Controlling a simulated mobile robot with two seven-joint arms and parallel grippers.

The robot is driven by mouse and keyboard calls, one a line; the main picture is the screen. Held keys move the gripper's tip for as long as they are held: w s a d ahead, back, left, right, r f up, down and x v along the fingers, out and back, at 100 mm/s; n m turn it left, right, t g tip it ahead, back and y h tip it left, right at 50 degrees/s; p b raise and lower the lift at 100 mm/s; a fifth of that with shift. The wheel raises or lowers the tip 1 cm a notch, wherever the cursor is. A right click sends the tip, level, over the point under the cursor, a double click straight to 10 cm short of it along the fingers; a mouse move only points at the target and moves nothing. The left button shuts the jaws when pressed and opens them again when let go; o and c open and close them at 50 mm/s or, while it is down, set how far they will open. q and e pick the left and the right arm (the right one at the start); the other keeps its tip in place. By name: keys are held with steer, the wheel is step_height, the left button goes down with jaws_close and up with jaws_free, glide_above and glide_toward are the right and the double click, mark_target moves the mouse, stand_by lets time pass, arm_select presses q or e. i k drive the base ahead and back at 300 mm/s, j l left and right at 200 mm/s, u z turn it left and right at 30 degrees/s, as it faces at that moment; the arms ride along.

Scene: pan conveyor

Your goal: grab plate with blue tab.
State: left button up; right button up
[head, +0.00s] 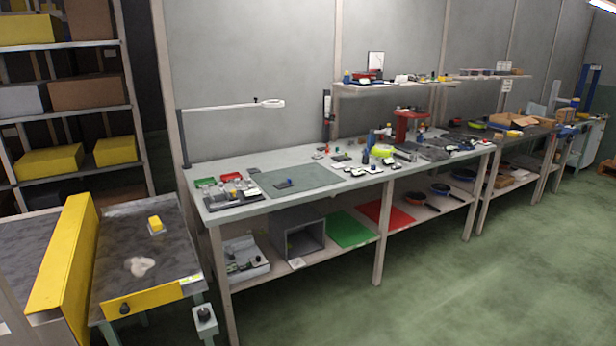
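Neither of my grippers is in the head view. I cannot make out for certain a plate with a blue tab. A yellow block (155,223) sits on a small pale base on the dark conveyor surface (180,248) at the left. A pale, irregular patch or item (139,266) lies nearer the front of that surface. A small dark bluish item (284,184) lies on the grey-green mat (310,177) on the long workbench, too small to identify.
A yellow guard (62,262) stands along the conveyor's left side. The workbench (222,218) holds many small parts and a red press (409,123). Its lower shelf holds a green panel (348,229), a red panel (384,214) and dark pans (445,189). Green floor at right is clear.

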mark_target(285, 185)
steer(key=i, duration=0.8)
steer(key=i+j+z, duration=0.15)
steer(key=i, duration=0.7)
